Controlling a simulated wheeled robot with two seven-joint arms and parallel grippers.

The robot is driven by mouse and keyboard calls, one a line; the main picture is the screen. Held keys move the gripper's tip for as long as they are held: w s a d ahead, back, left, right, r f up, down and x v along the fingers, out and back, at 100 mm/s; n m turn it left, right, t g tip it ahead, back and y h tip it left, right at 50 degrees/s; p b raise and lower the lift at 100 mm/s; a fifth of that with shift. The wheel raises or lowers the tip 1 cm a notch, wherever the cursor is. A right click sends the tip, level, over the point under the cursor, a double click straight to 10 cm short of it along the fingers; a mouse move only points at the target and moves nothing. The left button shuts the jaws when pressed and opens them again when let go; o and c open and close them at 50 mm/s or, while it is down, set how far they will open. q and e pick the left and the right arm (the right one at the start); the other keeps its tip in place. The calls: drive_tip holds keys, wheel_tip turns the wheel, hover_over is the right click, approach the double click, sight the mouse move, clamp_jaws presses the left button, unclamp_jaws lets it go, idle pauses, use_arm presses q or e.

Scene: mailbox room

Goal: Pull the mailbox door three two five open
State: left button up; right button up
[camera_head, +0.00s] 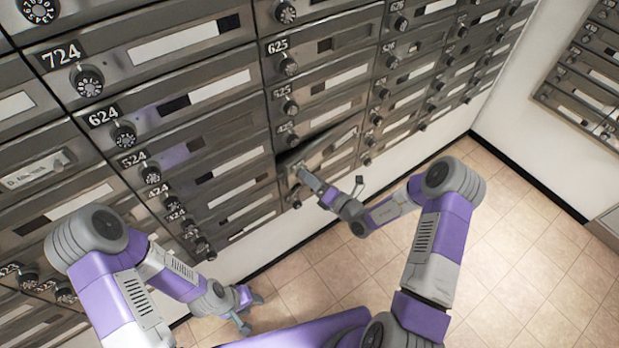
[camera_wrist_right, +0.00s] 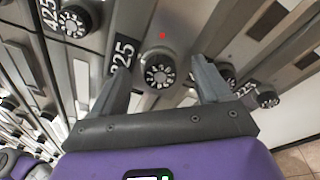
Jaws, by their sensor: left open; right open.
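The door labelled 325 (camera_head: 332,151) is ajar in the head view, standing out at an angle from the mailbox wall with a dark gap along its upper edge. In the right wrist view its 325 label (camera_wrist_right: 123,53) and round numbered knob (camera_wrist_right: 159,70) are in the middle. My right gripper (camera_head: 299,170) is at the left end of this door. Its open fingers stand on either side of the knob in the wrist view; I cannot tell whether they touch it. My left gripper (camera_head: 244,312) is open and empty, low near the floor, away from the door.
The 425 door (camera_head: 315,121) is just above, and a 225 label (camera_wrist_right: 245,88) shows beside the knob in the wrist view. Neighbouring doors have protruding knobs. Tiled floor (camera_head: 500,265) is clear at right. Another mailbox bank (camera_head: 590,75) hangs on the right wall.

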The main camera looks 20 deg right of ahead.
drive_tip(key=shift+w+a, duration=0.35)
drive_tip(key=shift+w, duration=0.25)
clamp_jaws()
